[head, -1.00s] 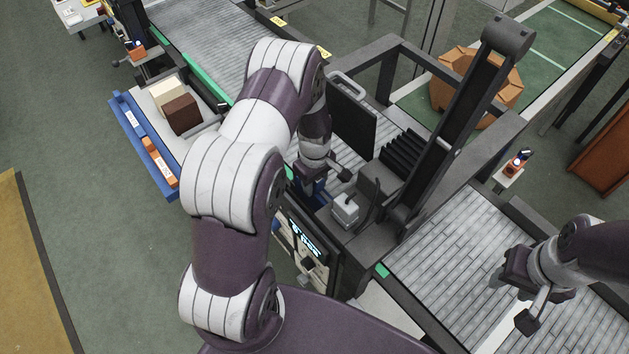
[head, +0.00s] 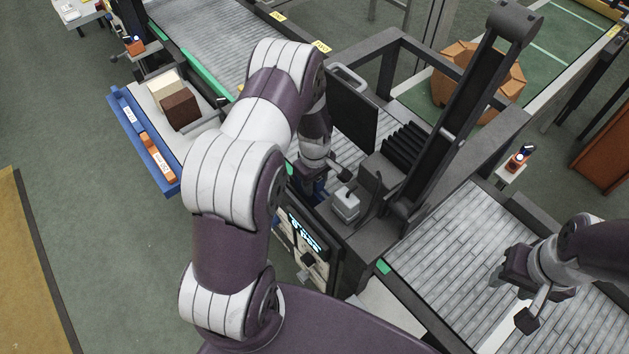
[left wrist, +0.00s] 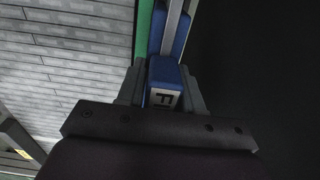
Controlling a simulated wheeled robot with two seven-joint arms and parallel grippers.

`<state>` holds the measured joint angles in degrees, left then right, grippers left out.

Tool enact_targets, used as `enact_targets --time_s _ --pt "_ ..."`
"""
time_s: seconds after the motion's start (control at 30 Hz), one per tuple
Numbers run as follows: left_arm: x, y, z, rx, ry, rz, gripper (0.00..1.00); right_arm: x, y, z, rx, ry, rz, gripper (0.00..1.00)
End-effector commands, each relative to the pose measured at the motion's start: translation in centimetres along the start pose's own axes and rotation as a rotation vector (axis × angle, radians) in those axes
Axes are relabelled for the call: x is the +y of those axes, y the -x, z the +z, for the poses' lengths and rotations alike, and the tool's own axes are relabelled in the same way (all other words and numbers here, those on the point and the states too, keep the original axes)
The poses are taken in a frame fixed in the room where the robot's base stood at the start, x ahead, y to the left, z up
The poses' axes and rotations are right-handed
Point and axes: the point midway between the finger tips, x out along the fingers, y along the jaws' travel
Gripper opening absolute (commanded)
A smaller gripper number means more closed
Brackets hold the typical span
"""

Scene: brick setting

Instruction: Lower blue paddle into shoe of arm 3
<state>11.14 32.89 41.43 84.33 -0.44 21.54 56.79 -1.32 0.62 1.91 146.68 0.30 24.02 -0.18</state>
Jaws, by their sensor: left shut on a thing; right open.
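The blue paddle (left wrist: 167,72) is held between the fingers of my left gripper (left wrist: 160,90) in the left wrist view; a white label with dark letters shows on its near end. In the head view my left gripper (head: 316,186) is down beside the dark machine frame, mostly hidden by my own arm, and a bit of blue shows under it. The shoe of arm 3 cannot be made out clearly, so I cannot tell whether the paddle touches it. My right gripper (head: 507,270) is open and empty over the roller conveyor on the right.
The dark machine frame (head: 405,45) with a tilted column (head: 470,110) stands close by my left gripper. A grey block (head: 345,204) sits beside it. A lit panel (head: 305,232) faces me. Grey conveyor rollers (head: 440,255) are bare.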

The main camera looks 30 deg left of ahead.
Motion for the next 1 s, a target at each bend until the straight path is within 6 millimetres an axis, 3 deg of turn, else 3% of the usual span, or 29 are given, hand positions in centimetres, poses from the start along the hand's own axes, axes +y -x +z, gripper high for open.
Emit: enact_targets --time_s 0.93,0.97,1.0 --pt "0.1 -2.4 0.0 0.001 0.0 0.001 0.0 0.0 -1.9 0.2 0.0 0.0 0.0 0.45" --pt "0.1 -2.3 0.0 0.001 0.0 0.001 0.42 0.0 -1.8 0.2 0.0 0.0 0.0 0.45" --pt "0.1 -2.2 0.0 0.001 0.0 0.001 0.55 0.0 -1.7 0.2 0.0 0.0 0.0 0.45"
